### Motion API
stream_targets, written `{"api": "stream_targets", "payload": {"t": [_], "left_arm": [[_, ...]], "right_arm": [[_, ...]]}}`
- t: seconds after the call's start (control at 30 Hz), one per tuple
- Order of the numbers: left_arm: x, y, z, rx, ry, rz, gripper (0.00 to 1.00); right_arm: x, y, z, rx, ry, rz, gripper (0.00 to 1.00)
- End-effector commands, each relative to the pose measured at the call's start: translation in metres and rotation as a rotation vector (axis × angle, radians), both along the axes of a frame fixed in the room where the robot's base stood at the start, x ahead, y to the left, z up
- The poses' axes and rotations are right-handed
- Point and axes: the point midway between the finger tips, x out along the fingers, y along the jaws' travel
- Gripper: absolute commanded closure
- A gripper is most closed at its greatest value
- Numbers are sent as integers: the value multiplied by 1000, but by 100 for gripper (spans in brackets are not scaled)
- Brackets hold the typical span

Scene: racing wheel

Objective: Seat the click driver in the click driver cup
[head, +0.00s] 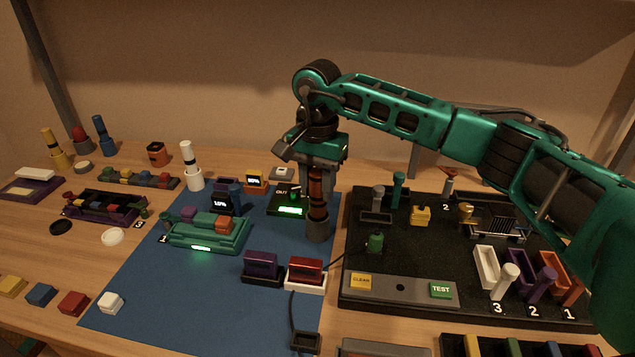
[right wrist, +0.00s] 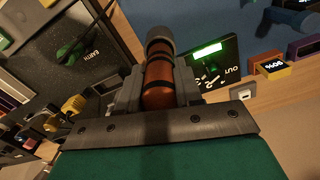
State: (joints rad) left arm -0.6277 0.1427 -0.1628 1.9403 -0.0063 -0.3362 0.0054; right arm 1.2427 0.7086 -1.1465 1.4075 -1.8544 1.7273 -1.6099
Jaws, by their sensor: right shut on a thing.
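The click driver (head: 317,190) is an orange-brown cylinder with dark bands, upright in the head view. My right gripper (head: 321,172) is shut on it and points down. The driver also shows between the fingers in the right wrist view (right wrist: 159,85). A dark grey cylinder (head: 317,229), which looks like the click driver cup, is at its lower end near the blue mat's right edge. It shows at the driver's far end in the right wrist view (right wrist: 160,40). I cannot tell how deep the driver sits in it. My left gripper is not in view.
A black board (head: 390,292) with several tools and holders lies close on the right. A lit OUT box (head: 289,208) stands just left of the driver. Purple (head: 261,263) and red (head: 306,270) blocks in holders stand in front. The blue mat (head: 150,285) is bare at front left.

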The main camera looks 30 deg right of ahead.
Motion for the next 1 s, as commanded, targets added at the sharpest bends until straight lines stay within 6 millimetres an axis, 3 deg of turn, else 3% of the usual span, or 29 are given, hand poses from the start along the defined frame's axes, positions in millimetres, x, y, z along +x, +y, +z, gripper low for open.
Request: {"api": "stream_targets", "payload": {"t": [0.73, 0.77, 1.0], "left_arm": [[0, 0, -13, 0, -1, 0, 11], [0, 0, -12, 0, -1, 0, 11], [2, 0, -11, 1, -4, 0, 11]], "right_arm": [[0, 0, -19, 0, 0, -1, 100], [0, 0, -18, 0, 0, -1, 62], [0, 0, -18, 0, 0, 0, 39]]}}
